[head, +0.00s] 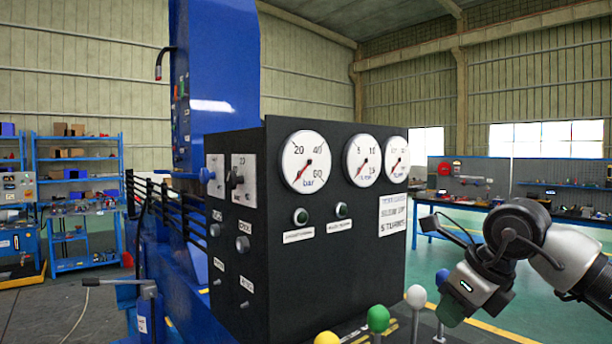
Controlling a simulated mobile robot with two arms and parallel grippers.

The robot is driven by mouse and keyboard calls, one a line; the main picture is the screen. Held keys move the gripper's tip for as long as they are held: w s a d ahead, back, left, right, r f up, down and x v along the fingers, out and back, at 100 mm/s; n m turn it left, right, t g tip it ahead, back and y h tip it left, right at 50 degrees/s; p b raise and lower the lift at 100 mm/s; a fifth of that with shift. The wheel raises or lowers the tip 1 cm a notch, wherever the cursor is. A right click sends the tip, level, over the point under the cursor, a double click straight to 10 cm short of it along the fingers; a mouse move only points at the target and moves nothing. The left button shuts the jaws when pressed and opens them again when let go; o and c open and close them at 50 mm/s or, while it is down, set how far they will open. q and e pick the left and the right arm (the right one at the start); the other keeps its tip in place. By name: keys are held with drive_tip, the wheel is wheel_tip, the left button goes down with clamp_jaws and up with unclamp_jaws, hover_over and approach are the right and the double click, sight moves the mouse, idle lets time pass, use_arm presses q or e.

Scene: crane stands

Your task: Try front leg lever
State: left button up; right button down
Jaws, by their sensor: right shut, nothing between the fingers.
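A row of levers with ball knobs stands at the foot of the black control panel (335,262): a yellow knob (327,339), a green knob (378,318), a white knob (416,296) and a blue knob (442,277). No label shows which one is the front leg lever. My right gripper (452,308) comes in from the right, shut and empty, beside the blue knob and to the right of the white one. It covers part of the lever area there. I cannot tell whether it touches a lever. My left gripper is not in view.
The panel carries three dial gauges (306,161), two dark green lamps or buttons and a white notice (392,214). A tall blue column (216,80) rises behind it. Blue shelves (78,180) stand at the left, a workbench (470,215) at the back right.

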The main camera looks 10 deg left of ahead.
wheel_tip(320, 180, up, 10)
drive_tip(key=p, duration=0.7)
